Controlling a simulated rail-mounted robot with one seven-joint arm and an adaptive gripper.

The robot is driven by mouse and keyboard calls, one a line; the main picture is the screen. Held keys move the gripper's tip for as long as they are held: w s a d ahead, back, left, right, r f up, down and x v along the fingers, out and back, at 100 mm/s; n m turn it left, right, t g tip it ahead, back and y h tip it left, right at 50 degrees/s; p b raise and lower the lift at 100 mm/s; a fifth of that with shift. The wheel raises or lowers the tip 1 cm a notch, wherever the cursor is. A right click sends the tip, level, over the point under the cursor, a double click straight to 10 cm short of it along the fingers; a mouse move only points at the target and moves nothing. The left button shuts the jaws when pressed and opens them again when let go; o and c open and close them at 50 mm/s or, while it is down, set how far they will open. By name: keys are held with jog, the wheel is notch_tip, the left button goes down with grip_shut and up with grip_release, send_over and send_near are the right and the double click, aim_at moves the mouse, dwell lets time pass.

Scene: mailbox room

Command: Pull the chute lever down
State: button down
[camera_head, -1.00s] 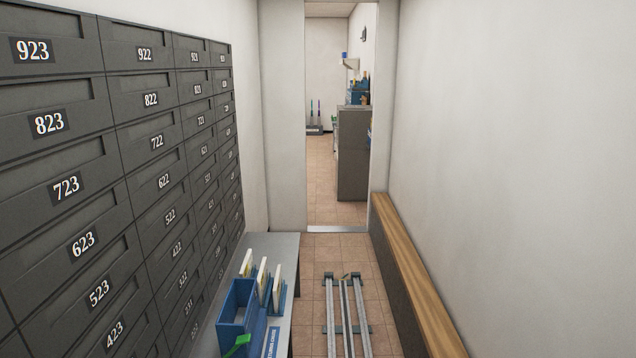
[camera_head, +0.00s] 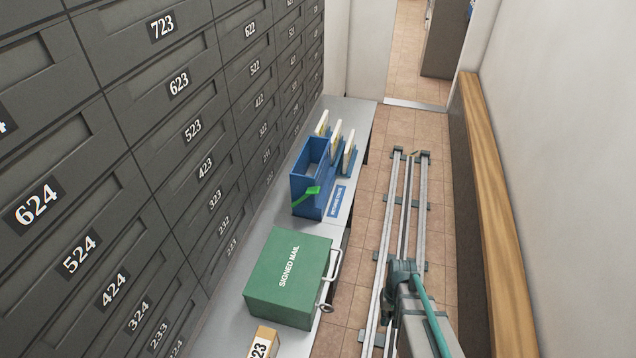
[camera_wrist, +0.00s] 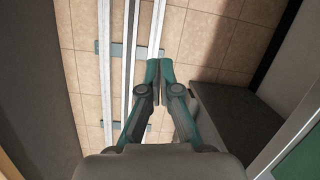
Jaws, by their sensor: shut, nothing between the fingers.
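The chute is a blue open-topped box (camera_head: 318,181) on the grey shelf, left of centre in the head view. Its bright green lever (camera_head: 306,197) sticks out low on the near side, slanting up to a wider green tip at the right. My gripper (camera_wrist: 160,68) shows in the wrist view, fingertips together, shut and empty above the tiled floor and rails. The lever and chute are not recognizable in the wrist view. Part of my arm shows at the lower right of the head view, to the right of the shelf and well apart from the lever.
A green "SIGNED MAIL" box (camera_head: 290,277) with a metal handle stands on the grey shelf (camera_head: 349,115), nearer than the chute. White envelopes (camera_head: 335,140) stand behind the chute. Numbered mailboxes line the left wall. Floor rails (camera_head: 407,200) run beside a wooden-topped bench (camera_head: 495,200).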

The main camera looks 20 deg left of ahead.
jog(key=w+a+r+n+t+y, duration=0.1)
jog(key=w+a+r, duration=0.3)
jog(key=w, duration=0.2)
jog(key=w+a+r+n+t, duration=0.1)
jog(key=w+a+r, duration=0.3)
jog(key=w, duration=0.3)
jog(key=w+a+r+n+y, duration=0.1)
jog(key=w+a+r+n, duration=0.2)
jog(key=w+a+r, duration=0.45)
jog(key=w+a+r+n+t+y, duration=0.1)
jog(key=w+a+r+n, duration=0.35)
jog(key=r, duration=0.65)
jog(key=w+a+r+n+y, duration=0.2)
jog(key=w+a+r+n, duration=0.1)
jog(key=w+a+r, duration=0.55)
jog(key=n+p, duration=0.1)
jog(key=n, duration=0.2)
send_over(314, 189)
notch_tip(314, 189, down, 8)
jog(key=shift+w+r, duration=0.1)
jog(key=shift+r, duration=0.15)
jog(key=shift+d+f, duration=0.2)
jog(key=shift+f, duration=0.35)
jog(key=shift+d+f, duration=0.15)
jog(key=shift+f, duration=0.4)
jog(key=shift+d+f+p, duration=0.25)
jog(key=shift+f+p, duration=0.1)
jog(key=shift+f, duration=0.45)
jog(key=shift+f, duration=0.15)
